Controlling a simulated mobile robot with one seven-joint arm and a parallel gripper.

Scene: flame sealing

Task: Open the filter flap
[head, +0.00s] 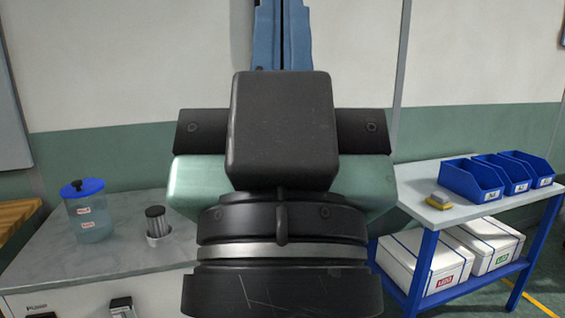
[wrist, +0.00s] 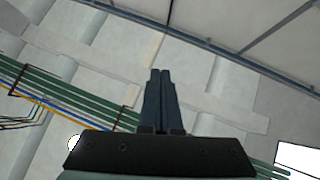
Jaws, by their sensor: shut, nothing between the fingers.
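My gripper (head: 283,25) points upward in front of the head camera, its blue fingers running out of the top edge. In the wrist view the fingers (wrist: 160,85) are together with nothing between them, aimed at the ceiling and far from any object. I cannot make out a filter flap in either view. A grey cabinet (head: 55,262) marked "PUMP" on its front stands at the lower left. My arm hides the middle of the scene.
A clear jar with a blue lid (head: 88,215) stands on the cabinet. A small grey device (head: 122,307) shows at the bottom edge. At right, a blue-framed table (head: 420,185) carries blue bins (head: 472,183) and a yellow-grey block (head: 439,201); white boxes (head: 425,262) lie below.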

